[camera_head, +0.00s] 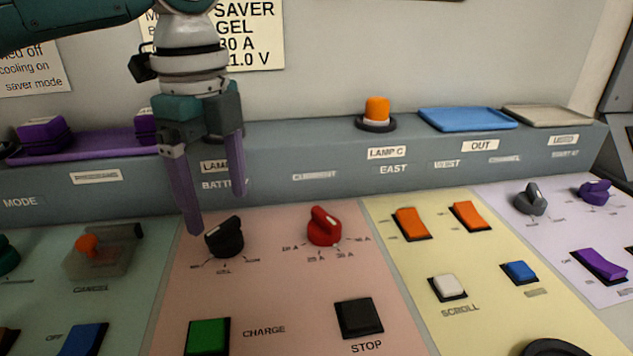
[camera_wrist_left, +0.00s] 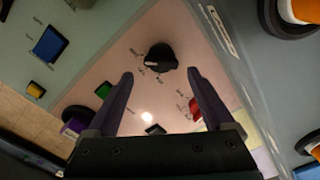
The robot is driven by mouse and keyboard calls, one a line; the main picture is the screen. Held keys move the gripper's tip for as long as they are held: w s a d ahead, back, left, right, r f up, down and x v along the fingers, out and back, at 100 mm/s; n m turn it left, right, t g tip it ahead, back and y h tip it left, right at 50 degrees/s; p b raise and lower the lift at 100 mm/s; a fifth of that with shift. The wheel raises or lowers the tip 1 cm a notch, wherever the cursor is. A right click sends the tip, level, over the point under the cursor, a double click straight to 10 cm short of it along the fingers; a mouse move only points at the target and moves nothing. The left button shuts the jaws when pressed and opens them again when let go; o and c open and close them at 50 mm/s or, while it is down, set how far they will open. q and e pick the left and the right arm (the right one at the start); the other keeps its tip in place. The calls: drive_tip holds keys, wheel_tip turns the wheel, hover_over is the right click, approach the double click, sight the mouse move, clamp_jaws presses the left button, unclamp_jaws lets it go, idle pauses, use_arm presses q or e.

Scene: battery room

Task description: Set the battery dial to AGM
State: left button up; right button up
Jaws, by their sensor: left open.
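The battery dial (camera_head: 224,238) is a black round knob on the pink panel, under the BATTERY label (camera_head: 218,184). Its small position labels are too blurred to read. In the left wrist view the black dial (camera_wrist_left: 160,57) lies ahead of and between my fingertips, with a pale mark on its grip. My left gripper (camera_head: 213,212) is open and empty, pointing down just above and behind the dial, not touching it. The left gripper (camera_wrist_left: 158,75) shows both purple fingers apart in the wrist view. My right gripper is not in view.
A red dial (camera_head: 323,227) sits right of the black one. A green CHARGE button (camera_head: 207,337) and black STOP button (camera_head: 358,318) are in front. An orange lamp (camera_head: 376,112) stands on the ledge behind.

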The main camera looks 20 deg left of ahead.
sight(225, 224)
use_arm(q)
wheel_tip(225, 224, down, 5)
drive_tip(key=shift+f+b, duration=0.15)
drive_tip(key=shift+b, duration=0.15)
drive_tip(key=shift+w, duration=0.1)
drive_tip(key=shift+c, duration=0.2)
drive_tip(key=c, duration=1.2)
drive_tip(key=shift+r+n+p, duration=0.3)
drive_tip(key=shift+n+p, duration=0.9)
drive_tip(key=shift+p, duration=0.35)
drive_tip(key=n+p, duration=0.3)
drive_tip(key=n, duration=0.1)
drive_tip(key=shift+n, duration=0.3)
drive_tip(key=n+p, duration=0.2)
drive_tip(key=n, duration=0.3)
drive_tip(key=shift+w+f, duration=0.1)
drive_tip(key=n+p, duration=0.1)
drive_tip(key=n, duration=0.4)
drive_tip(key=shift+a+f+n+p, duration=0.1)
drive_tip(key=shift+n+p, duration=0.3)
drive_tip(key=shift+w, duration=0.1)
